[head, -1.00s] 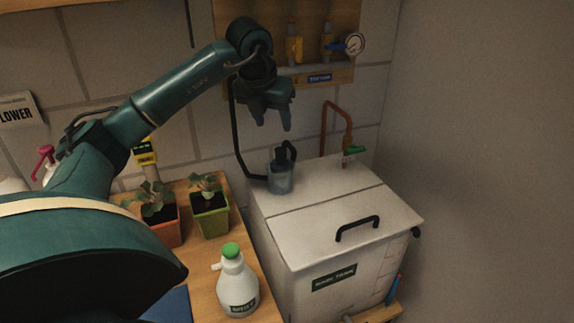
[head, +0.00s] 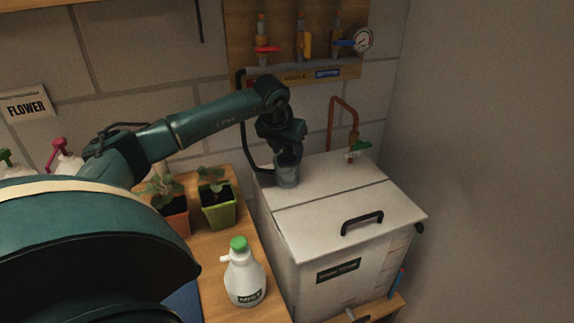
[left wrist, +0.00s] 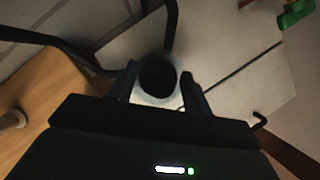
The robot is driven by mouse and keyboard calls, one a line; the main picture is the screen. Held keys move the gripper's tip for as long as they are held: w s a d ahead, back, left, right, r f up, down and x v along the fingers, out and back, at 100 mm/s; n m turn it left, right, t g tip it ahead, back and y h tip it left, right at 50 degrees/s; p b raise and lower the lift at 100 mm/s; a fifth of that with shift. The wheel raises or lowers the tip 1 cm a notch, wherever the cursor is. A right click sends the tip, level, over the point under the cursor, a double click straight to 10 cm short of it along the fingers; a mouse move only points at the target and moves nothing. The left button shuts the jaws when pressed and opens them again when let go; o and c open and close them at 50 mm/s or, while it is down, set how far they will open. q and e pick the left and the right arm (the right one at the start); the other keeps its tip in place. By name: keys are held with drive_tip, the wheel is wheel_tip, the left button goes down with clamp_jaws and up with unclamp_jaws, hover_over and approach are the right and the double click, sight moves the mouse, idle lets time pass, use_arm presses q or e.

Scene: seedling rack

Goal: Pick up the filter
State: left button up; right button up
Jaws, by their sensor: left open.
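The filter (head: 287,177) is a bluish-grey see-through cup standing on the back of the white tank's lid (head: 345,180). My left gripper (head: 288,155) is right above it, pointing down, and hides the filter's top in the head view. In the left wrist view, the filter (left wrist: 158,97) shows as a pale ring with a dark middle, between the two fingers of the left gripper (left wrist: 160,85). The fingers are open, one on each side of it. Whether they touch it I cannot tell. My right gripper is not in view.
A black hose (head: 247,150) runs close to the filter's left. A copper pipe with a green valve handle (head: 358,146) rises at the right. The lid has a black handle (head: 362,222). Two potted seedlings and a spray bottle (head: 243,275) stand on the wooden bench.

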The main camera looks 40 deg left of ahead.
use_arm(q)
drive_tip(key=shift+c, duration=0.2)
clamp_jaws()
idle(0.4)
